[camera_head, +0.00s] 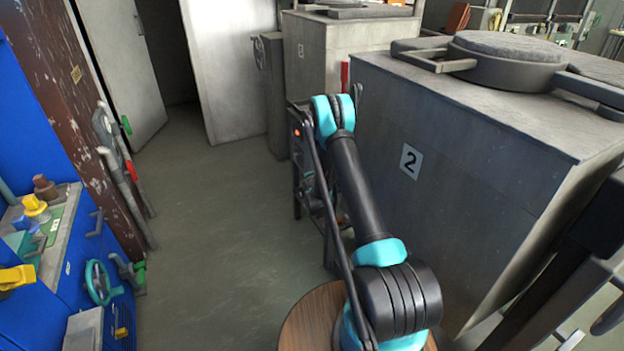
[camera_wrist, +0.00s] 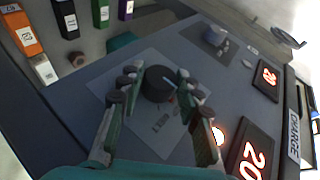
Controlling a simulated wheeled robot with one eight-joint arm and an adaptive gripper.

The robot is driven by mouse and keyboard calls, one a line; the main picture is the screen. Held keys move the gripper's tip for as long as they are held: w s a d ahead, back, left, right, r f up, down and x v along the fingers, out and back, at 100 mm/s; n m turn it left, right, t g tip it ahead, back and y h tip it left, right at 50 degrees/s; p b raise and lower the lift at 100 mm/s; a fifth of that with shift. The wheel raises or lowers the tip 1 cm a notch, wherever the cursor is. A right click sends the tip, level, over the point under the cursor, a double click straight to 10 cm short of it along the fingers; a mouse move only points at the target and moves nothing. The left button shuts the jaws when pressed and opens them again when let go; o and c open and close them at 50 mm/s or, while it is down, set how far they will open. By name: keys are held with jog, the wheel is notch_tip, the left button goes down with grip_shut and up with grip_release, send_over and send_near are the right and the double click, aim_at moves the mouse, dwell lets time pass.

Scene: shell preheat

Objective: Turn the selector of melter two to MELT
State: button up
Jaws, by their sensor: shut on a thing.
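Melter two is the large grey box with a "2" plate (camera_head: 411,160) on the right of the head view. In the wrist view a dark round selector knob (camera_wrist: 160,86) sits on a pale label plate (camera_wrist: 150,128) on a grey panel. My gripper (camera_wrist: 157,78) has its fingers on either side of the knob and is shut on it. The plate's lettering is too small to read, so I cannot tell the knob's setting. In the head view my arm covers the panel area, and the gripper is hard to make out there.
The wrist view shows red displays reading 20 (camera_wrist: 252,163), a lit lamp (camera_wrist: 218,135), a CHARGE label (camera_wrist: 295,137) and a second knob (camera_wrist: 215,36). The floor (camera_head: 210,240) between is clear.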

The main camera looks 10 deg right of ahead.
dwell(0.3)
jog(key=o, duration=1.2)
jog(key=shift+c, duration=0.2)
notch_tip(320, 180, up, 10)
